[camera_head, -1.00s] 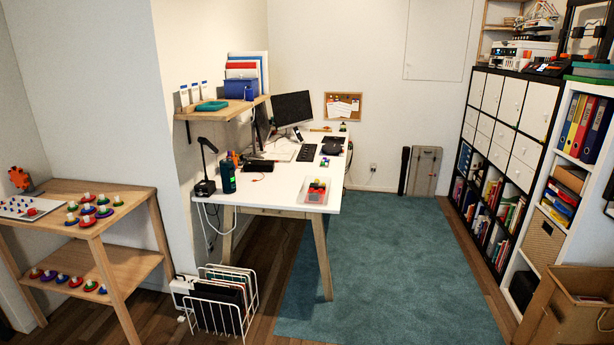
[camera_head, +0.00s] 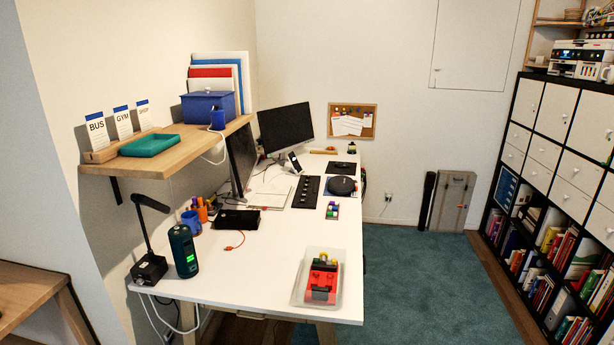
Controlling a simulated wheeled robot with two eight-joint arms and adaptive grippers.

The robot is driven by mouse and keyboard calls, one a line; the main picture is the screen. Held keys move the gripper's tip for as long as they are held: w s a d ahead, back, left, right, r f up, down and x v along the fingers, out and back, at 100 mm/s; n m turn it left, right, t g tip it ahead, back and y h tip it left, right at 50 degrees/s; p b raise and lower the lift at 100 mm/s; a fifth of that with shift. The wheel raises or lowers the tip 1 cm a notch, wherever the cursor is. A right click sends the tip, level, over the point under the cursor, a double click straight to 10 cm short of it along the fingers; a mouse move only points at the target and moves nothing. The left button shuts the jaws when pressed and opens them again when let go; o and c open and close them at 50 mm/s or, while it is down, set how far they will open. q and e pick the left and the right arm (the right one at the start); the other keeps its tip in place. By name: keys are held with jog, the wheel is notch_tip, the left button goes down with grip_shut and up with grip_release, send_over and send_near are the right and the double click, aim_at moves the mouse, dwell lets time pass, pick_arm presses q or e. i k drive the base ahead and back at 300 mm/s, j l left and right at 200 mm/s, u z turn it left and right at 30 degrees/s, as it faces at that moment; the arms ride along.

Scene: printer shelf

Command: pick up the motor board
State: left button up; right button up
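I cannot make out a motor board in this view. A white and dark machine (camera_head: 582,60), partly cut off by the right edge, stands on top of the tall black-framed cabinet (camera_head: 513,120) at the upper right. Small parts around it are too small or cut off to name. Neither of my grippers is in view, so I see nothing held.
A white desk (camera_head: 250,285) stands ahead, with a clear tray of colored parts (camera_head: 300,291), a dark green bottle (camera_head: 183,252) and a black lamp (camera_head: 149,266). A wall shelf (camera_head: 170,160) hangs over its left side. Open teal carpet (camera_head: 425,285) lies between desk and cabinet.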

aim_at(324, 278)
jog(key=i+z, duration=0.1)
jog(key=i, duration=0.4)
jog(key=i+j+z, duration=0.15)
jog(key=i, duration=0.35)
jog(key=i+j+z, duration=0.1)
jog(key=i, duration=0.4)
